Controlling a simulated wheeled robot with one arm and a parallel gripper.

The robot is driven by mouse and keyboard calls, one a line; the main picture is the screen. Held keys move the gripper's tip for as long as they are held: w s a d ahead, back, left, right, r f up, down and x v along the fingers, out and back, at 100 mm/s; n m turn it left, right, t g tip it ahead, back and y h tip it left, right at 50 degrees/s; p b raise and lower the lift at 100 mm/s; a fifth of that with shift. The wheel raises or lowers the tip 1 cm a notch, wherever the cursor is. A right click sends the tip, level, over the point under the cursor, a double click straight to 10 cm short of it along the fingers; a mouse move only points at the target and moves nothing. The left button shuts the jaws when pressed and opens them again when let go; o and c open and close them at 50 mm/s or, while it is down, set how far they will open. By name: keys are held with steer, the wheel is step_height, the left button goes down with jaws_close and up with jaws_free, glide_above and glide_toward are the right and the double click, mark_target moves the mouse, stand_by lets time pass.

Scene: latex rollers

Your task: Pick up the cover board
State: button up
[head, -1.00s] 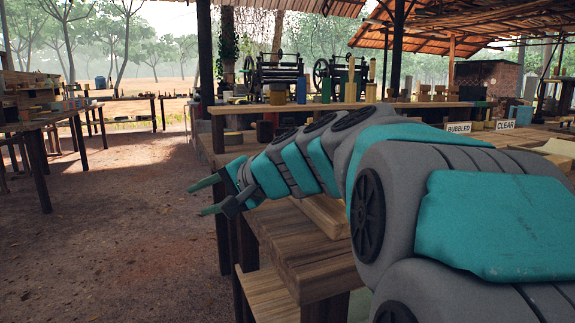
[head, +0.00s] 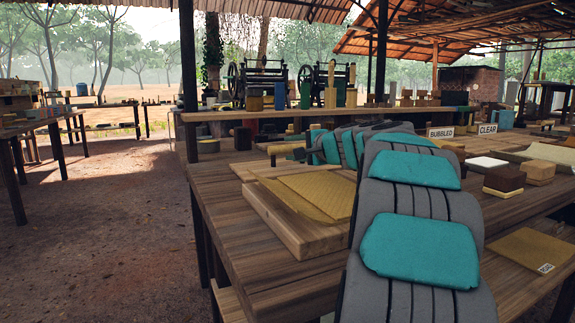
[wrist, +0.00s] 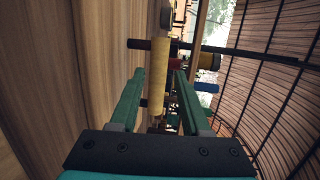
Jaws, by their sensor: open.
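A thick pale wooden board (head: 285,225) lies on the near wooden table, with a yellow textured sheet (head: 315,190) on it. A thinner wooden board (head: 255,166) lies just behind it. I cannot tell for sure which of these is the cover board. My gripper (wrist: 159,78) shows in the wrist view with its two green fingers apart and nothing clearly held. A pale yellow cylinder (wrist: 159,62) appears between and beyond the fingertips; I cannot tell how far off it is. In the head view my arm hides most of the gripper and the right side of the thick board.
The near table (head: 235,270) also bears dark and pale blocks (head: 504,180) at right. The "BUBBLED" (head: 440,132) and "CLEAR" (head: 487,128) signs stand farther back. Roller machines (head: 258,83) and bottles stand on a raised shelf behind. The dirt floor at left is open.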

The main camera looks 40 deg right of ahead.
mark_target(279, 163)
steer(key=shift+w+d+f, duration=0.1)
steer(key=shift+w+d, duration=0.2)
steer(key=shift+x, duration=3.6)
steer(key=shift+f, duration=0.15)
steer(key=shift+s, duration=0.1)
jaws_close()
